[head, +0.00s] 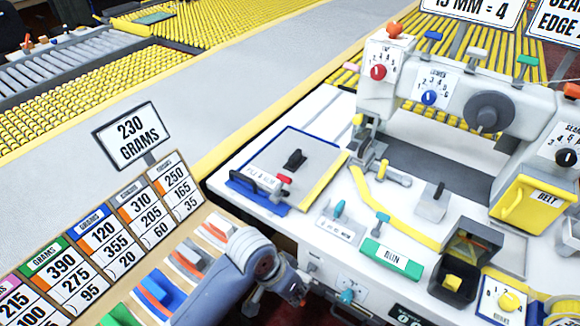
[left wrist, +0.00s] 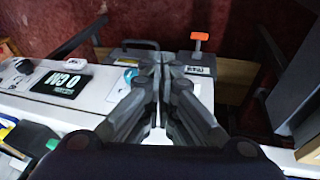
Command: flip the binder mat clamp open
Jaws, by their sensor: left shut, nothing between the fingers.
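The mat plate (head: 318,152) lies on the white machine bench, a grey panel with a blue rim and a yellow striped right edge. A small black clamp-like piece (head: 294,158) stands on it. A red-knobbed lever (head: 283,181) and a dark bar handle (head: 255,178) are at its front edge. I cannot tell which is the clamp. My left gripper (head: 300,296) is low, in front of the bench and apart from the plate; its fingers are partly hidden by my arm. In the left wrist view its fingers (left wrist: 161,66) are together and empty. My right gripper is out of view.
The binding machine (head: 450,85) stands at the back right. A grams board (head: 110,240) stands left of my arm. The wrist view shows an orange-knobbed lever (left wrist: 199,39).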

